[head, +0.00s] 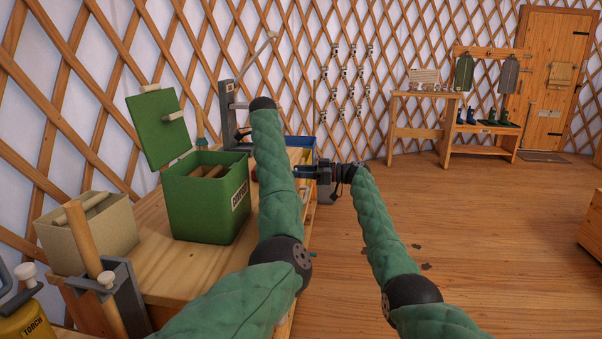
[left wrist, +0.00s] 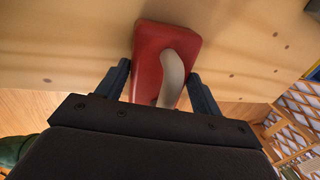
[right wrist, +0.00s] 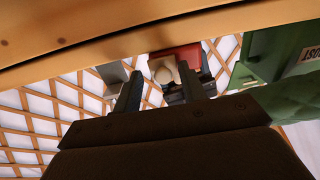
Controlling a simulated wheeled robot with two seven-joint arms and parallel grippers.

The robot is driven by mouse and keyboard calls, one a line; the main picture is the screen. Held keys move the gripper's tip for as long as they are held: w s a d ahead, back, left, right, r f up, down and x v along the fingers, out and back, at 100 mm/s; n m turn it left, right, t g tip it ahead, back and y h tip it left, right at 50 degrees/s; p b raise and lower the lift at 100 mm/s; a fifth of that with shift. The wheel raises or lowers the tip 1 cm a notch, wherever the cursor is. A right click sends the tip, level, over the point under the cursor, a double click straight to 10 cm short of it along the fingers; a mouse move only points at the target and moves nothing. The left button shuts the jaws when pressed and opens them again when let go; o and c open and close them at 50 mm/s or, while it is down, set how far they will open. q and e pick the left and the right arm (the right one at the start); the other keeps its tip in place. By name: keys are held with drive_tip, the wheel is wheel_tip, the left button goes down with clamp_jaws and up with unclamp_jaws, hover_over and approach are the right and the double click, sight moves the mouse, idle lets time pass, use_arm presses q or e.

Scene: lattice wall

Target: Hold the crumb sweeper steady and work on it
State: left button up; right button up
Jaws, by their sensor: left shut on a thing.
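The crumb sweeper (left wrist: 152,40) is a red block with a curved beige handle (left wrist: 176,75). In the left wrist view my left gripper (left wrist: 158,72) has one finger on each side of it and is shut on it. In the right wrist view the red sweeper (right wrist: 185,52) shows beyond the fingertips of my right gripper (right wrist: 158,75), which are spread apart with nothing clearly held. In the head view my right gripper (head: 304,172) points left at the bench's right edge.
The wooden bench (head: 185,272) carries an open green bin (head: 207,200), a beige box (head: 95,235) and a blue tray (head: 300,142). A grey stand (head: 233,110) rises behind the bin. The floor (head: 480,230) to the right is clear.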

drive_tip(key=shift+d, duration=0.1)
use_arm(q)
drive_tip(key=shift+f, duration=0.1)
use_arm(e)
drive_tip(key=d, duration=1.1)
drive_tip(key=shift+s+d, duration=0.35)
drive_tip(key=shift+d, duration=0.05)
use_arm(q)
drive_tip(key=o, duration=1.2)
drive_tip(key=shift+o, duration=0.2)
drive_tip(key=shift+r, duration=0.25)
use_arm(e)
drive_tip(key=shift+r, duration=0.1)
use_arm(q)
drive_tip(key=shift+s+r+p, duration=0.15)
drive_tip(key=shift+r+p, duration=0.7)
drive_tip(key=shift+r, duration=0.05)
drive_tip(key=shift+s+r+p, duration=0.2)
drive_tip(key=shift+r+p, duration=0.7)
drive_tip(key=shift+r, duration=0.05)
drive_tip(key=shift+s+r+p, duration=0.15)
drive_tip(key=shift+r+p, duration=0.7)
drive_tip(key=shift+r, duration=0.05)
use_arm(e)
drive_tip(key=shift+r, duration=2.45)
